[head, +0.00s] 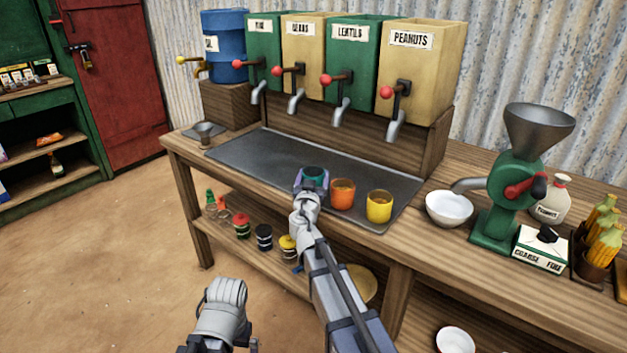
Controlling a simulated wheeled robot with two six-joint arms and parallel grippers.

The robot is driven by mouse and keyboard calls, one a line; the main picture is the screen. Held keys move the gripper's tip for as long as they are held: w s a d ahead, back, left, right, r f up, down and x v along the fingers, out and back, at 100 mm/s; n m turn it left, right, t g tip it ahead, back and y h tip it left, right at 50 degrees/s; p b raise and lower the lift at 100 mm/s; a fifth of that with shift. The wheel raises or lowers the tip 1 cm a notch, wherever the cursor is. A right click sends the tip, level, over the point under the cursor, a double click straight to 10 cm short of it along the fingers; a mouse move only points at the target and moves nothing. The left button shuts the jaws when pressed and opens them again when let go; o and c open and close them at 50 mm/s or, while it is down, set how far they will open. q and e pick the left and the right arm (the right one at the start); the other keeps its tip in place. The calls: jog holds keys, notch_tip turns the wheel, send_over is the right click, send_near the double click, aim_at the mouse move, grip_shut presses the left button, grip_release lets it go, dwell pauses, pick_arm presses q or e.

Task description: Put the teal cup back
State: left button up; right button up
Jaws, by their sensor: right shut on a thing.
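The teal cup (314,172) is at the front edge of the dark metal tray (262,158) on the wooden counter. My right gripper (312,182) is shut on the teal cup, which looks upright. The gripper hides the cup's lower part, so I cannot tell whether it touches the tray. An orange cup (342,194) and a yellow cup (379,206) stand in a row to its right on the tray. My left arm's end (220,312) is low at the front, away from the counter; its fingers do not show clearly.
Dispensers with red-knobbed taps (340,113) stand behind the tray. A white bowl (449,208) and a green grinder (505,190) are to the right. A small funnel (205,131) stands at the left. The tray's left half is clear.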

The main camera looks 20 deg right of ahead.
jog(key=shift+f, duration=0.2)
jog(key=o, duration=1.2)
jog(key=shift+r, duration=0.1)
jog(key=shift+r, duration=0.1)
jog(key=shift+s+a, duration=0.1)
jog(key=shift+s, duration=0.2)
jog(key=v, duration=1.1)
jog(key=shift+s, duration=0.15)
